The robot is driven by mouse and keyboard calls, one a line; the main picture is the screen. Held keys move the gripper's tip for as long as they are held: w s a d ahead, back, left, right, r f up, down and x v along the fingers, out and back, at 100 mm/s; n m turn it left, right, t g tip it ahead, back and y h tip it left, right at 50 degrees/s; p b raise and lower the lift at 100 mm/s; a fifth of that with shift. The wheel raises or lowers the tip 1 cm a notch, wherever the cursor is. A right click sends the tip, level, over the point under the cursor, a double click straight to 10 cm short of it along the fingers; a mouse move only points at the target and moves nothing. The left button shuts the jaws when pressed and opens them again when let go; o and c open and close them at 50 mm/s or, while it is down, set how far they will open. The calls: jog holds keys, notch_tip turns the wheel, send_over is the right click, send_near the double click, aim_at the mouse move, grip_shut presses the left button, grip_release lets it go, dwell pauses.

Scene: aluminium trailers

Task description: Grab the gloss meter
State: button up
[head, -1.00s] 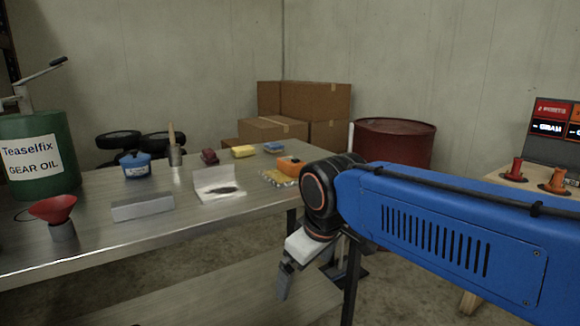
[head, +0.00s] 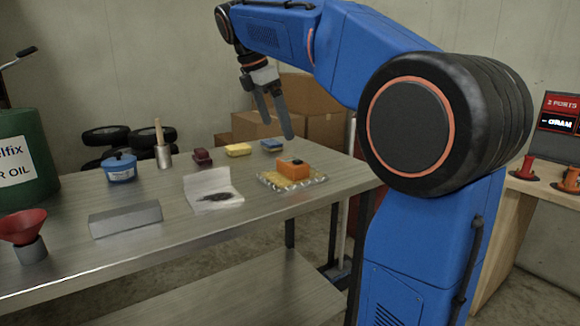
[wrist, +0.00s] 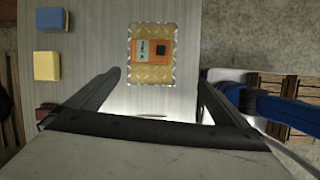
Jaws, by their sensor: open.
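The gloss meter appears to be the small orange box (head: 293,169) with a dark spot on top, near the right end of the metal table. It lies on a yellowish bubble-wrap sheet (head: 312,182). In the wrist view the orange box (wrist: 153,45) shows a pale panel and a dark square, with the sheet (wrist: 152,76) around it. My gripper (head: 278,130) is open and empty, pointing down, raised above the table. In the wrist view the orange box lies beyond the gap between my fingers (wrist: 160,80), not touched.
On the metal table (head: 165,245), a yellow block (head: 238,150), blue block (head: 272,145) and dark red block (head: 202,156) stand behind.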

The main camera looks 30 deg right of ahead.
aim_at(292, 161)
jog(key=shift+n, duration=0.7)
jog(key=x, duration=0.5)
jog(key=w+d+x, duration=0.1)
jog(key=x, duration=0.4)
jog(key=w+d+r+x, duration=0.1)
jog(key=x, duration=0.5)
jog(key=shift+w+f, duration=0.2)
jog(key=shift+w, duration=0.05)
jog(key=c, duration=1.4)
jog(key=shift+r, duration=0.1)
